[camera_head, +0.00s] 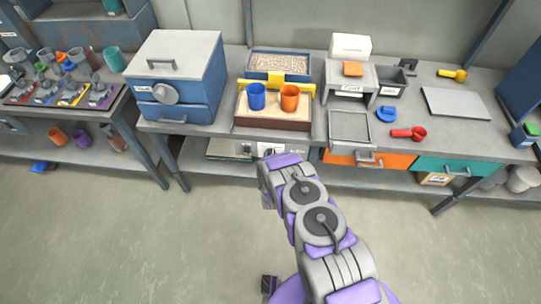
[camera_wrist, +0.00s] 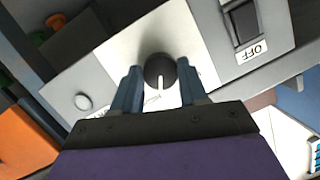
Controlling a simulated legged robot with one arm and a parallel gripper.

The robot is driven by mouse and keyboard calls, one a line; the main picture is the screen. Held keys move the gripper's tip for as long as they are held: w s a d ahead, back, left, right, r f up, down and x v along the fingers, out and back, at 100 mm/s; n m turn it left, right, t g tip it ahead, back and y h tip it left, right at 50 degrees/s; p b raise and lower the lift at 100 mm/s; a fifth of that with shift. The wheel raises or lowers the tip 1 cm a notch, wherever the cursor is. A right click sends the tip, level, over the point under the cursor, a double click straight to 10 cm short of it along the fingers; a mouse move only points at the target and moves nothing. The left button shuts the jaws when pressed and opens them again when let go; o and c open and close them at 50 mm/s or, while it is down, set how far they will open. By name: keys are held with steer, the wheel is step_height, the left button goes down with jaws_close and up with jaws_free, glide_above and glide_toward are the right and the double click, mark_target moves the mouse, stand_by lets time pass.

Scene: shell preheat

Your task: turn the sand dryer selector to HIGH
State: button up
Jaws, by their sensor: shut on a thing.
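The dark round selector knob (camera_wrist: 160,70) sits on a light panel (camera_wrist: 205,35) in the wrist view. Its white pointer line faces the bottom of the picture, towards my wrist. My gripper (camera_wrist: 159,76) is shut on the knob, with one blue-grey finger on each side. Some printing on the panel is partly hidden by the fingers and too small to read, so I cannot tell which setting the pointer marks. In the head view my arm reaches to the bench front, and the knob is hidden there.
A dark rocker switch (camera_wrist: 243,22) beside an OFF label and a round pale button (camera_wrist: 83,102) flank the knob. On the bench stand a blue oven-like box (camera_head: 178,75), blue cup (camera_head: 257,97) and orange cup (camera_head: 289,98). The floor in front is clear.

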steer(key=shift+s+f+m+t+y+p, duration=0.15)
steer(key=shift+m+t+y+p, duration=0.15)
steer(key=shift+m+y+p, duration=0.5)
steer(key=shift+m, duration=0.3)
steer(key=o, duration=1.1)
steer(key=shift+w, duration=0.2)
steer(key=shift+c, duration=0.2)
steer(key=p+v, duration=0.4)
steer(key=v, duration=1.3)
steer(key=shift+s+a, duration=0.2)
steer(key=shift+a, duration=0.05)
